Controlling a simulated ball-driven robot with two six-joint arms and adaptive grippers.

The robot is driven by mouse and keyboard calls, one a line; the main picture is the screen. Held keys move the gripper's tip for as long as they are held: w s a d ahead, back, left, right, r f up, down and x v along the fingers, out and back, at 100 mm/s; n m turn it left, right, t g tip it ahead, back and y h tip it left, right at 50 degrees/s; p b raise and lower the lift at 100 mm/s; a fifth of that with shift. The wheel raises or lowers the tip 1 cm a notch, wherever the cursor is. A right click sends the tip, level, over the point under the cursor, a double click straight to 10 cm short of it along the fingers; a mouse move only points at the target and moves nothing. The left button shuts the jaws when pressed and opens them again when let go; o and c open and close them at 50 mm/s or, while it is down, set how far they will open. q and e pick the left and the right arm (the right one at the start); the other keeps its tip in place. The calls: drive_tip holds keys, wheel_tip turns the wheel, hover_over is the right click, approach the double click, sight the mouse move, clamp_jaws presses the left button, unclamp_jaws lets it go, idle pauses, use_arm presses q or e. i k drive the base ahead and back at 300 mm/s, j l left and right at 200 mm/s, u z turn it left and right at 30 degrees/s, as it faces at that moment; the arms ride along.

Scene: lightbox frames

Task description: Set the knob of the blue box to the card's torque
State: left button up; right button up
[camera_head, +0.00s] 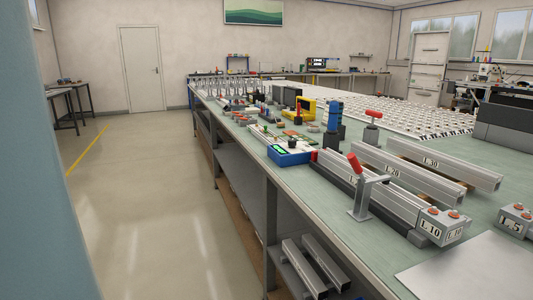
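A small blue box (291,157) sits near the left edge of the long green-topped workbench (372,137), about mid-frame. It has a pale top with green marks that look like a display. Its knob is too small to make out from here. No card with a torque can be picked out. A blank pale sheet (470,272) lies at the bench's near right corner, and I see no writing on it. Neither of my grippers is in view.
Metal rails marked L 10 (370,202), L 20 (410,177) and L 30 (445,162) lie right of the box. A red-handled clamp (360,190) stands before them. Small tools crowd the bench behind. The floor (150,215) left of the bench is clear.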

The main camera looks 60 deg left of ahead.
sight(291, 142)
drive_tip(key=u, duration=1.7)
